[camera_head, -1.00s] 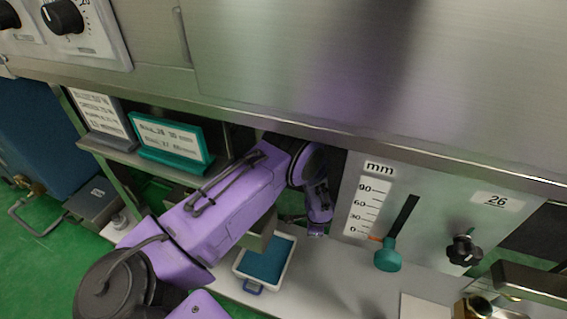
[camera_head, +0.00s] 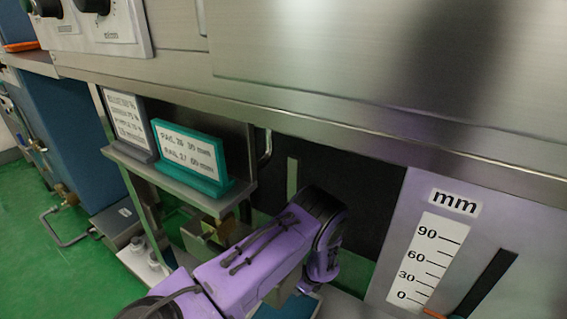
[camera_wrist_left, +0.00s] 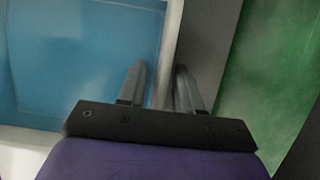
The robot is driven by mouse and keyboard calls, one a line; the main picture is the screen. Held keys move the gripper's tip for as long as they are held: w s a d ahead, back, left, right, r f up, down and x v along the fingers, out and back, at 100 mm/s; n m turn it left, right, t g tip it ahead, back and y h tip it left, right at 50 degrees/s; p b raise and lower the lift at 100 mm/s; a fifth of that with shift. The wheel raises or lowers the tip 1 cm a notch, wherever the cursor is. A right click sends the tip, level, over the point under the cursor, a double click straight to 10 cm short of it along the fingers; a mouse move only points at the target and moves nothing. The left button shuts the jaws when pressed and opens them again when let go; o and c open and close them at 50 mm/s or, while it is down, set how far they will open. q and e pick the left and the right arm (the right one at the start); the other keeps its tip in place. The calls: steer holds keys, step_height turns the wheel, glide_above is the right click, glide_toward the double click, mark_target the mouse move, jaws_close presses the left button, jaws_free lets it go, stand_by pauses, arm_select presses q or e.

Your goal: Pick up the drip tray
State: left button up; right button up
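The drip tray shows in the left wrist view as a blue inside with a pale rim (camera_wrist_left: 170,35). In the head view only a teal bit of it (camera_head: 288,308) shows at the bottom edge, mostly hidden by my left arm. My left gripper (camera_wrist_left: 160,72) has its two fingers apart, with the tray's rim running down between them. The right finger looks close to the rim; I cannot tell whether it touches. In the head view my left gripper (camera_head: 308,287) points down beside the tray. My right gripper is not in view.
A steel machine hood (camera_head: 390,150) overhangs the work area. A grey sign (camera_head: 128,122) and a teal sign (camera_head: 190,155) stand on a shelf at left. A millimetre scale panel (camera_head: 440,250) stands at right. Green floor (camera_head: 75,210) shows at lower left.

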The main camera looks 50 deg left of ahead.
arm_select(q)
steer(key=shift+a+f, duration=0.15)
steer(key=shift+f, duration=0.3)
steer(key=shift+r, duration=0.1)
jaws_close()
steer(key=shift+r, duration=0.1)
